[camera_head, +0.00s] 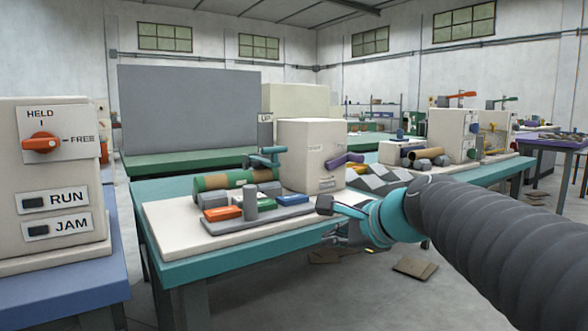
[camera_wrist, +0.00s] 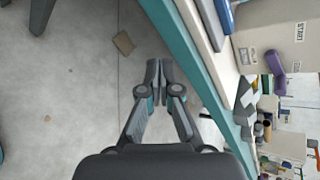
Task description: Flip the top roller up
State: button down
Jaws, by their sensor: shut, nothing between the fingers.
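The winder stands on a teal-edged table, with a cream box housing (camera_head: 312,155) at its right. A green-and-brown tube (camera_head: 212,182) lies across grey rollers (camera_head: 212,198) left of the housing. A teal roller-like part (camera_head: 264,158) sits above the tube's right end and looks like the top roller. An UP label (camera_head: 265,118) shows behind it. My gripper (camera_head: 332,210) is in front of the table's right front edge, apart from the winder. In the wrist view its fingers (camera_wrist: 160,70) are shut and empty over the floor beside the table edge.
An orange block (camera_head: 222,213), an upright grey post (camera_head: 250,202) and a blue block (camera_head: 292,200) sit on the grey front plate. A purple lever (camera_head: 344,160) sticks out from the housing. A control box (camera_head: 45,175) with an orange knob stands at left.

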jog(key=w+a+r+m+t+y+b, duration=0.1)
jog(key=w+r+m, duration=0.3)
jog(key=w+m, duration=0.2)
jog(key=w+a+r+m+t+y+b, duration=0.1)
jog(key=w+r+m+t, duration=0.1)
jog(key=w+r+m, duration=0.2)
jog(key=w+m, duration=0.2)
jog(key=w, duration=0.2)
jog(key=shift+a+r+t+y+b, duration=0.2)
jog(key=shift+t+y+b, duration=0.1)
jog(key=shift+y, duration=0.1)
jog(key=x, duration=1)
jog(key=shift+w+a+r+p, duration=0.15)
jog(key=shift+w+r+p, duration=0.1)
jog(key=shift+r, duration=0.35)
jog(key=shift+w+a+r+p, duration=0.15)
jog(key=shift+r+p, duration=0.1)
jog(key=shift+r, duration=0.35)
jog(key=shift+w+a+r+p, duration=0.15)
jog(key=shift+w+r+p, duration=0.1)
jog(key=shift+r, duration=0.4)
jog(key=shift+r, duration=0.1)
